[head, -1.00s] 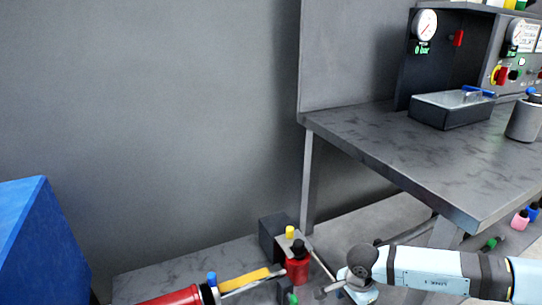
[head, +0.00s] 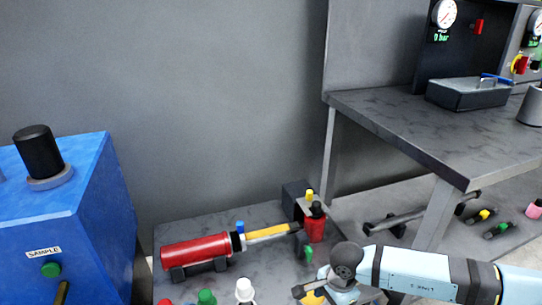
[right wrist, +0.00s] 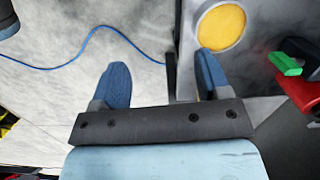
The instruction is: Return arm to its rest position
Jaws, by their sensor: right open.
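My right arm (head: 420,275) comes in from the lower right of the head view, over the low shelf. Its gripper (right wrist: 160,85) shows in the right wrist view with two blue fingers wide apart and nothing between them. Beyond the right finger is a round yellow disc (right wrist: 222,27) on a grey block. In the head view the gripper's fingers are mostly hidden behind the wrist. My left gripper is not in view.
A red cylinder (head: 195,250) with a yellow-banded rod lies on the low shelf (head: 262,217). A blue cabinet (head: 70,215) stands left.

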